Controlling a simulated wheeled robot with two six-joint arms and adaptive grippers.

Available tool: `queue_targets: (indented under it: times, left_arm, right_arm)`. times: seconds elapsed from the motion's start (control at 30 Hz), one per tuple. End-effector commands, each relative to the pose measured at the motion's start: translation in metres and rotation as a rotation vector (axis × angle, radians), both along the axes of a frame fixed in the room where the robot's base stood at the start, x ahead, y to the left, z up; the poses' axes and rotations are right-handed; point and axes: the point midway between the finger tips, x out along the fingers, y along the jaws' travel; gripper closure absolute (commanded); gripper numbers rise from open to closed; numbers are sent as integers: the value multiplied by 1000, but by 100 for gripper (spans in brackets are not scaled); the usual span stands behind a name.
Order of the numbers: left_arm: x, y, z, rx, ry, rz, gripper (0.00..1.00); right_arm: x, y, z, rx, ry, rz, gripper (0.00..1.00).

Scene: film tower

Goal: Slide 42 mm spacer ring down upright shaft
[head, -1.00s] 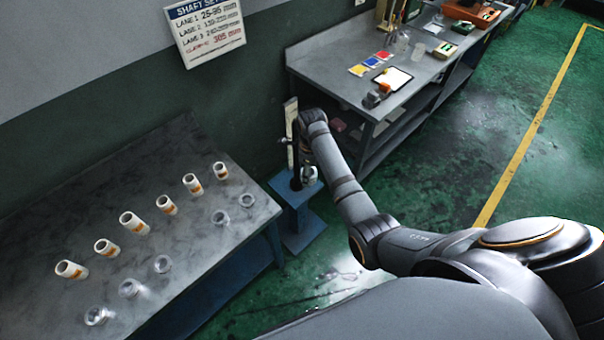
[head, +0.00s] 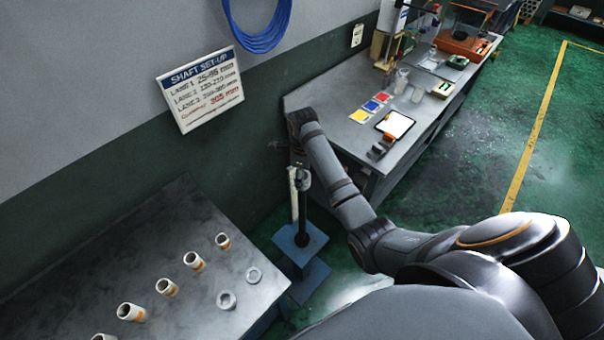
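The upright shaft (head: 303,222) is dark and stands on a blue stand (head: 300,243), with a pale upright strip (head: 293,195) beside it. A pale spacer ring (head: 304,182) shows near the upper end of the shaft; whether it is around the shaft or just above it is too small to tell. My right gripper (head: 299,164) hangs from the arm's end directly over the shaft and seems to hold the ring. Its fingers are small and partly hidden. My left gripper is out of view.
A grey table (head: 190,225) at the lower left bears several white tubes with orange bands and clear rings, such as one ring (head: 226,300). A workbench (head: 345,110) with coloured cards and a tablet (head: 395,124) stands behind my arm. A wall sign (head: 200,88) hangs above.

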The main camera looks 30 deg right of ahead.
Motion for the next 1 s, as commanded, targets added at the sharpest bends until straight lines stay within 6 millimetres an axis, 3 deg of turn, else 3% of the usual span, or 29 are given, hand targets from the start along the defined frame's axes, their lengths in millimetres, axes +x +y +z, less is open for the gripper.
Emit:
queue_targets:
  times: [0.4,1.0]
  left_arm:
    - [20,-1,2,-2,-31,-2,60]
    - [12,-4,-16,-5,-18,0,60]
  right_arm:
    - [0,0,-35,0,1,0,85]
    - [1,0,-79,-1,-1,1,85]
